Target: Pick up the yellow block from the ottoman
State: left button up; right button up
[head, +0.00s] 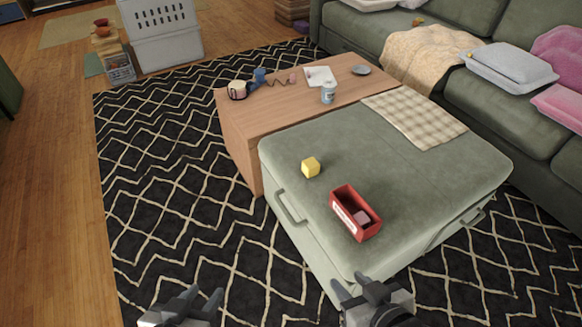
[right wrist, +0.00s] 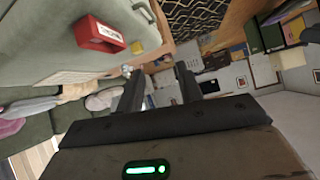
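The yellow block (head: 311,167) sits on top of the green ottoman (head: 420,190), towards its left side. It also shows in the right wrist view (right wrist: 138,48), beside the red box. My left gripper (head: 205,297) is open and empty over the rug at the bottom of the head view, well short of the ottoman. My right gripper (head: 356,284) is open and empty near the ottoman's front corner, apart from the block. Its two fingers (right wrist: 160,90) stand spread in the right wrist view with nothing between them.
A red box (head: 345,226) with a pinkish block inside stands on the ottoman, nearer than the yellow block. A plaid cloth (head: 415,119) lies at the ottoman's far end. A wooden table (head: 250,119) with cups adjoins the ottoman. The patterned rug (head: 160,200) at left is clear.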

aim_at(310, 166)
jog(key=u, duration=0.55)
jog(key=i, duration=0.8)
jog(key=u, duration=0.2)
